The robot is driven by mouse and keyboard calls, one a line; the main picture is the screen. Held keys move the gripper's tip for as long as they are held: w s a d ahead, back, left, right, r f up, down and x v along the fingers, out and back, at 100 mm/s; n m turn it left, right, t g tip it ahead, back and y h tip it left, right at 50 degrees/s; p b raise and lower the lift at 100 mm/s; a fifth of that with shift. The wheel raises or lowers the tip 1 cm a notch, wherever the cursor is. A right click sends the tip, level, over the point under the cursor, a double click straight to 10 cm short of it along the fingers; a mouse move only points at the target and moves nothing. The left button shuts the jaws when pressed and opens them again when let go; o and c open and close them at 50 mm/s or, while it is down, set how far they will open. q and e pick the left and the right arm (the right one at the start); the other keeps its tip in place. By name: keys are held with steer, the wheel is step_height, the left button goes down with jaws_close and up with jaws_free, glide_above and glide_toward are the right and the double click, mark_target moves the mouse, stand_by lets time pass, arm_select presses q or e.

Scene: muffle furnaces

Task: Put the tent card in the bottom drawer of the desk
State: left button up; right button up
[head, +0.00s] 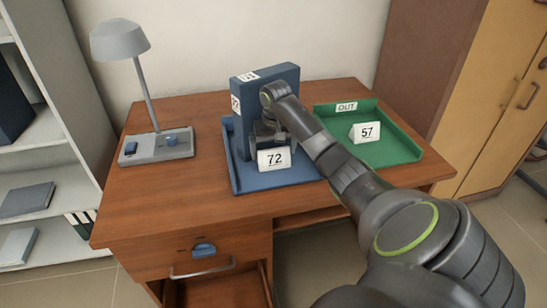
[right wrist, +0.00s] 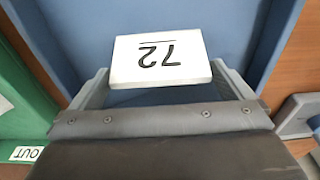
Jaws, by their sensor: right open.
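A white tent card marked 72 (head: 274,159) stands at the front of the blue tray (head: 275,183). It also shows upside down in the right wrist view (right wrist: 160,60). My right gripper (head: 268,138) is just behind and above this card in the head view. In the right wrist view its open fingers (right wrist: 165,85) are on either side of the card; contact is unclear. The desk's bottom drawer (head: 215,291) appears pulled open at the lower left, partly cut off. My left gripper is out of view.
A blue box file (head: 250,88) stands upright in the blue tray behind my gripper. A grey lamp (head: 155,150) stands at the desk's left. The upper drawer (head: 200,255) has a blue latch and a metal handle. The desktop's front left is clear.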

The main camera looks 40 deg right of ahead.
step_height(320, 180, down, 2)
steer(key=shift+w+d+f, duration=0.1)
steer(key=shift+w+f, duration=0.05)
steer(key=shift+f, duration=0.05)
steer(key=c, duration=0.7)
steer(key=shift+r, duration=0.2)
